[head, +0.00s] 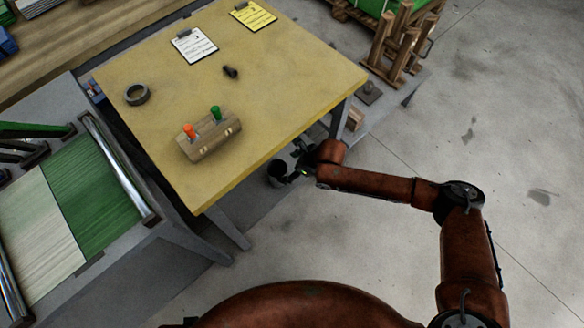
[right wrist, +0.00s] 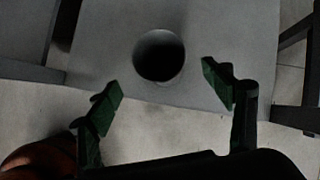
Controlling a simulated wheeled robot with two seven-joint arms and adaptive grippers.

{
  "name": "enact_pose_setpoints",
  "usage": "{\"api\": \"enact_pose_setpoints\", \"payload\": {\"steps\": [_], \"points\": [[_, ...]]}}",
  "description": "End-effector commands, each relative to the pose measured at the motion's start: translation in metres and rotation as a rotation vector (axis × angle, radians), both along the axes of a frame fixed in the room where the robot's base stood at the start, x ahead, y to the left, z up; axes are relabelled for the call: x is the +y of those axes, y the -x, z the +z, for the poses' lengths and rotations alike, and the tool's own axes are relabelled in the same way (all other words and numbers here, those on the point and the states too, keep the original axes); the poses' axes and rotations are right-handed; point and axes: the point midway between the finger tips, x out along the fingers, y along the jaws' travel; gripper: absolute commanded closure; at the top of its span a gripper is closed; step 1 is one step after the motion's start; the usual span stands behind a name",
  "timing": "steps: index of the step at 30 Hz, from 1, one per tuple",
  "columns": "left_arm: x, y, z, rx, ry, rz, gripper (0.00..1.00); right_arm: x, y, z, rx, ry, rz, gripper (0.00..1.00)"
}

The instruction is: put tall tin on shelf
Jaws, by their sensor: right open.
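A dark grey round tin (head: 279,173) stands upright on the grey lower shelf (head: 250,196) under the yellow-topped table, near its front right edge. In the right wrist view I look into the tin's round dark mouth (right wrist: 159,55). My right gripper (head: 294,176) is beside the tin, on its right in the head view. In the right wrist view its green fingers (right wrist: 161,76) are spread wide and empty, with the tin ahead between their lines. I cannot tell how far apart the fingertips and tin are. My left gripper is not in view.
The yellow tabletop (head: 290,75) overhangs the lower shelf. On it are a wooden block (head: 209,140) with orange and green pegs, a tape ring (head: 137,94) and clipboards. A table leg (head: 340,117) stands near my right arm. The floor to the right is clear.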

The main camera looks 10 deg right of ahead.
Motion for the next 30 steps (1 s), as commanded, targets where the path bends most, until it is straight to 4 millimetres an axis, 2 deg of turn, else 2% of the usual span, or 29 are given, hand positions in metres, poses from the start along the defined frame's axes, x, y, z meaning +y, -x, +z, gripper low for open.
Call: {"api": "enact_pose_setpoints", "payload": {"steps": [1,6,17,20,23,27,30], "points": [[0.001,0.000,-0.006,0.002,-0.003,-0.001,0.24,-0.004,0.001,0.007,-0.003,0.002,-0.001,0.26],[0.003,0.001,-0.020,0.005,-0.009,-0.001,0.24,-0.008,0.005,0.014,0.000,0.001,-0.001,0.26],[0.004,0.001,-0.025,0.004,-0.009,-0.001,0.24,-0.007,0.010,0.012,0.014,-0.006,-0.012,0.26],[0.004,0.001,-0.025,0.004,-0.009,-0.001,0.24,0.003,0.031,-0.001,0.079,-0.045,-0.080,0.26],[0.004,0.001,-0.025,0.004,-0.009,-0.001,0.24,0.019,0.070,-0.022,0.211,-0.118,-0.239,0.26],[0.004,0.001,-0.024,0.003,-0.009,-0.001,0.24,0.037,0.134,-0.046,0.458,-0.249,-0.584,0.26],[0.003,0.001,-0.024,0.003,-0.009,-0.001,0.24,0.039,0.171,-0.057,0.633,-0.337,-0.869,0.26]]}}
